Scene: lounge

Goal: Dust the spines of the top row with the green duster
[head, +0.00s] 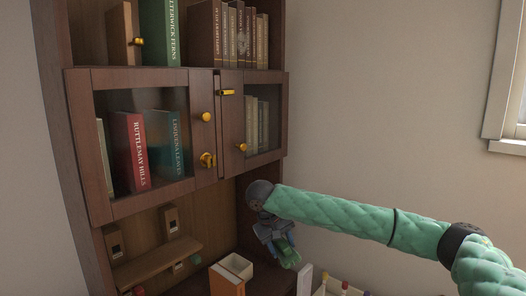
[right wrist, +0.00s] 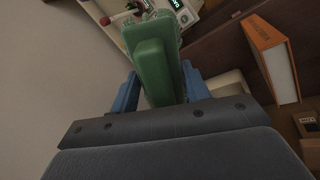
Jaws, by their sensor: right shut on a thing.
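The top row of books stands on the open upper shelf in the head view: several brown spines (head: 235,35) at the right, and a large green book (head: 161,32) and a tan book at the left. My right gripper (head: 279,243) is low at the right side of the bookcase, well below that row. It is shut on the green duster (head: 288,256). In the right wrist view the green duster (right wrist: 154,62) sits between the blue fingers and points away from the camera. Its far end is hard to make out. My left gripper is not in view.
Closed glass doors with yellow knobs (head: 206,117) front the middle shelf, which holds more books, including a red one (head: 131,151). Below are an orange book (head: 227,281), a cream box (head: 237,265) and a small wooden ledge (head: 157,262). Bare wall lies to the right.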

